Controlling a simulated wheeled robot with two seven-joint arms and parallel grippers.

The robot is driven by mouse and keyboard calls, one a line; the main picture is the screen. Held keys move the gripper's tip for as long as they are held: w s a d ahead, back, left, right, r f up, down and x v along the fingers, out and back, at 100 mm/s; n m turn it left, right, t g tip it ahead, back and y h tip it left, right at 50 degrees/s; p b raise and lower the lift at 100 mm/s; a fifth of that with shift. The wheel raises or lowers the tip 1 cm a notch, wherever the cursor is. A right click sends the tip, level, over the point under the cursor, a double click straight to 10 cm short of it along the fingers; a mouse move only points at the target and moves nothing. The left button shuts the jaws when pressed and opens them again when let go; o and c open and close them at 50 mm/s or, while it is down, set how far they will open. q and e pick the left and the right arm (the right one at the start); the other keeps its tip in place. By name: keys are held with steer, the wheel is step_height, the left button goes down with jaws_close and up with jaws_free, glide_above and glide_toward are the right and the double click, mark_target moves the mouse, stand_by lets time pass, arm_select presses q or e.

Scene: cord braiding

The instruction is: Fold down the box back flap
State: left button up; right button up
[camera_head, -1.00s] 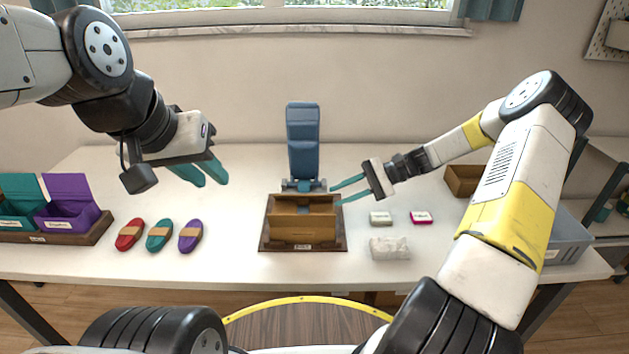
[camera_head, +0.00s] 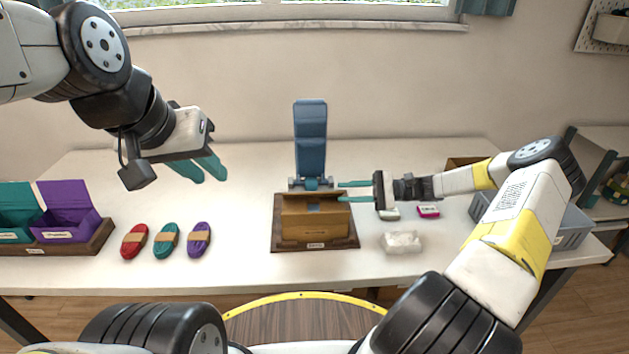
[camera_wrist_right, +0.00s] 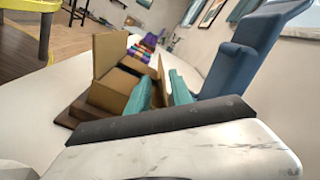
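The brown cardboard box (camera_head: 315,228) sits on a dark wooden base (camera_head: 284,244) at the middle of the table. Its back flap (camera_wrist_right: 161,76) stands up in the right wrist view, and its front flap (camera_wrist_right: 104,54) also stands up. My right gripper (camera_head: 347,192) is at the box's back right corner, with its teal fingers pointing left. Its fingers are apart, and in the right wrist view the back flap appears between them; contact cannot be told. My left gripper (camera_head: 200,170) is open and empty, above the table left of the box.
A blue chair-like stand (camera_head: 311,140) rises close behind the box. Red (camera_head: 135,241), teal (camera_head: 165,240) and purple (camera_head: 199,239) cord bundles lie left. Teal and purple open boxes (camera_head: 70,216) stand far left. A white crumpled packet (camera_head: 401,242) lies right of the box.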

mark_target(323, 193)
steer(key=a, duration=0.7)
steer(key=shift+a, duration=0.2)
steer(key=shift+c, duration=0.3)
jaws_close()
